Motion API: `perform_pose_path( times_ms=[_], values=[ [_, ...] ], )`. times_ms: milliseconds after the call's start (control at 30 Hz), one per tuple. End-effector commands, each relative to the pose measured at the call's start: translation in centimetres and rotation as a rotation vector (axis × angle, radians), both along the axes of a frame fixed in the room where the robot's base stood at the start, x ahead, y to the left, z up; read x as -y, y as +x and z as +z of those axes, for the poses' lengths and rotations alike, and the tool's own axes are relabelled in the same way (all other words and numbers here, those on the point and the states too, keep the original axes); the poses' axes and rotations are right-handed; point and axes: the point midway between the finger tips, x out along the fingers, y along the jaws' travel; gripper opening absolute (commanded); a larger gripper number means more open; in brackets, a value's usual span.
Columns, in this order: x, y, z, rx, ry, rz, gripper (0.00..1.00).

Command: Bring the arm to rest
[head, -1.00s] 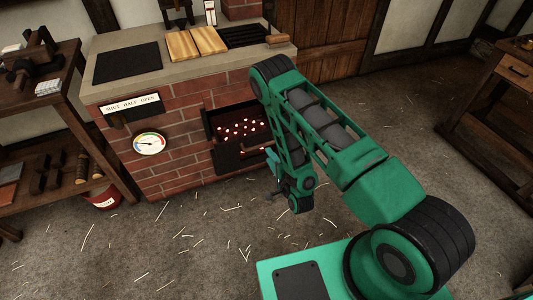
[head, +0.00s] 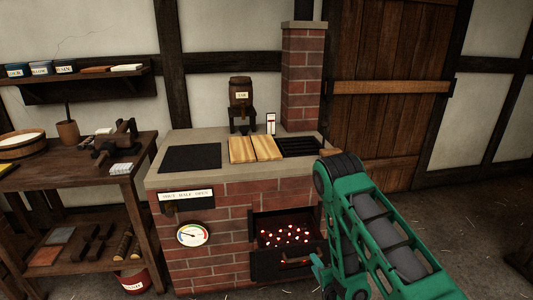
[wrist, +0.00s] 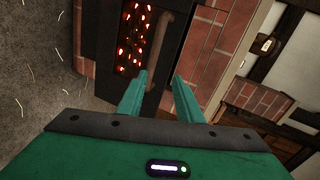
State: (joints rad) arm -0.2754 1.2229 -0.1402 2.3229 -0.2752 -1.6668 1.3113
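My green arm reaches in from the lower right of the head view, its elbow in front of the right end of the brick stove (head: 215,252). My gripper (wrist: 160,82) shows in the wrist view with two green fingers apart and nothing between them. In the head view only part of it shows at the lower edge, beside the firebox. Beyond the fingers in the wrist view is the firebox door (wrist: 135,98) with its bar handle (wrist: 162,48). The door is folded down open, and glowing coals (head: 284,236) show inside. I cannot tell the exact gap between fingers and door.
On the stove top are a black plate (head: 190,158), two wooden boards (head: 254,149), a grate (head: 299,146) and a small barrel (head: 241,92). A wooden bench (head: 68,178) with tools stands left. A red bucket (head: 134,281) is on the floor. A plank door (head: 388,90) is behind.

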Motion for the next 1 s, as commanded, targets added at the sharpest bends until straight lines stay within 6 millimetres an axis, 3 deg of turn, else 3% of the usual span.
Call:
perform_pose_path(
  times_ms=[33,200,467,767,1000],
  values=[
    [0.5,1.0,1.4,-0.014,-0.038,0.006,0.33],
    [2.5,2.8,4.4,-0.104,-0.182,0.039,0.33],
    [7.0,3.2,9.6,-0.252,-0.388,0.091,0.33],
    [13.0,0.0,15.9,-0.445,-0.584,0.156,0.33],
    [17.7,-5.4,21.0,-0.612,-0.694,0.218,0.33]
  ],
)
